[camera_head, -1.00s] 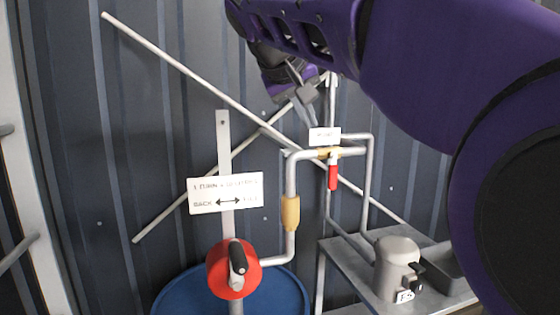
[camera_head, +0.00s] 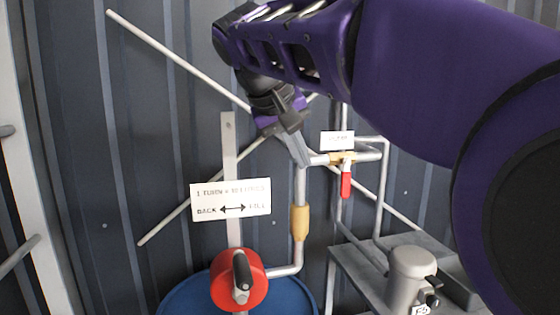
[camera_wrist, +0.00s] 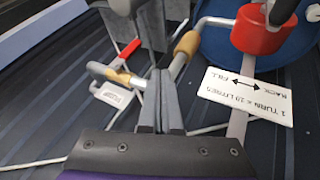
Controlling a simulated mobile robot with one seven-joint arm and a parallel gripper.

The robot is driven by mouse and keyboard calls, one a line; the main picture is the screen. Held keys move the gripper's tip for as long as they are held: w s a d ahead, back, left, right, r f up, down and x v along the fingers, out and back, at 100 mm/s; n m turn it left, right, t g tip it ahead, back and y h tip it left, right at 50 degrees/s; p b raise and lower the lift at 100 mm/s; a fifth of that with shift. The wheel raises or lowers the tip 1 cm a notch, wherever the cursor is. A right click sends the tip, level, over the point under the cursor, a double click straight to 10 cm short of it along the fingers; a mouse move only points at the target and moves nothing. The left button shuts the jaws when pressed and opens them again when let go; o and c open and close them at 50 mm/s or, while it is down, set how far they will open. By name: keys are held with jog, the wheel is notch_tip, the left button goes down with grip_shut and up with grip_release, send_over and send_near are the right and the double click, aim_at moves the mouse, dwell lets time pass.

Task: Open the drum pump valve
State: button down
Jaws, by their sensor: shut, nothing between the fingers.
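The drum pump valve has a red lever (camera_head: 346,185) hanging down from a brass valve body (camera_head: 342,158) on the grey pipe, under a small white label (camera_head: 337,140). In the wrist view the red lever (camera_wrist: 130,50) and brass body (camera_wrist: 118,77) lie to the left of my fingers. My gripper (camera_head: 303,163) is shut and empty, in front of the pipe in the head view, to the left of the lever. In the wrist view the closed fingers (camera_wrist: 161,75) point up the picture, apart from the lever.
A red hand pump (camera_head: 238,281) with a black crank stands on a blue drum (camera_head: 187,298). A white sign (camera_head: 231,199) hangs on a flat bar above it. A metal shelf (camera_head: 352,262) holds a grey canister (camera_head: 408,279) at right. Pale diagonal rods cross the corrugated wall.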

aim_at(346, 178)
jog(key=w+d+f, duration=0.4)
jog(key=d+f, duration=0.2)
jog(key=d, duration=0.1)
jog(key=shift+w+f+b, duration=0.2)
jog(key=shift+w+b, duration=0.05)
jog(key=shift+b, duration=0.1)
jog(key=shift+w+f, duration=0.1)
dwell(0.3)
